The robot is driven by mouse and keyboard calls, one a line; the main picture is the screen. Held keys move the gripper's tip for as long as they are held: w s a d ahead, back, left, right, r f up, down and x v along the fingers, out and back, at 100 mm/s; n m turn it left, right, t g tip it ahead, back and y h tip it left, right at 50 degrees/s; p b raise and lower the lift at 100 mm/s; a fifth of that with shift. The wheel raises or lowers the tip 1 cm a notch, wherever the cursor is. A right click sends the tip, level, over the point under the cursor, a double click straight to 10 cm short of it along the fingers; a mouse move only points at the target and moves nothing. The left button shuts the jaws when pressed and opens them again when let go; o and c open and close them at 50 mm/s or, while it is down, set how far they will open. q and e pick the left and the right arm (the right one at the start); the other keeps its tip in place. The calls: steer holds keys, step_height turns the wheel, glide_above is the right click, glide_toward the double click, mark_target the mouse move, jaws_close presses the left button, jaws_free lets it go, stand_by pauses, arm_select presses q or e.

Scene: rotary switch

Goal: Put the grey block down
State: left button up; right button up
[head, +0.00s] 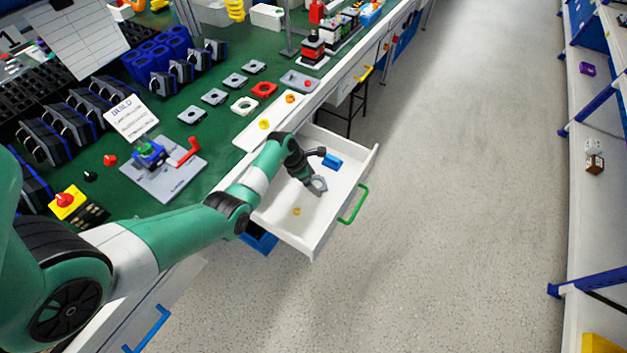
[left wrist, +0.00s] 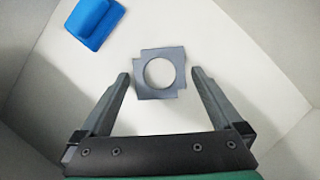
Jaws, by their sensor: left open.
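The grey block (left wrist: 144,88), a flat square plate with a round hole, lies on the white floor of the open drawer in the left wrist view. In the head view the grey block (head: 318,184) shows at the end of my left arm. My left gripper (left wrist: 161,80) is open, with one finger on each side of the block and a gap visible on both sides. In the head view my left gripper (head: 312,180) reaches down into the drawer (head: 285,232). My right gripper is in neither view.
A blue block (head: 332,161) lies in the drawer near the grey block and also shows in the left wrist view (left wrist: 95,22). A small yellow piece (head: 297,211) lies on the drawer floor. The drawer has a green handle (head: 354,204). The green workbench (head: 185,150) holds several parts.

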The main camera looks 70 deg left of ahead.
arm_select(q)
steer(key=p+v, duration=0.8)
steer(key=v, duration=0.4)
steer(key=shift+r, duration=0.15)
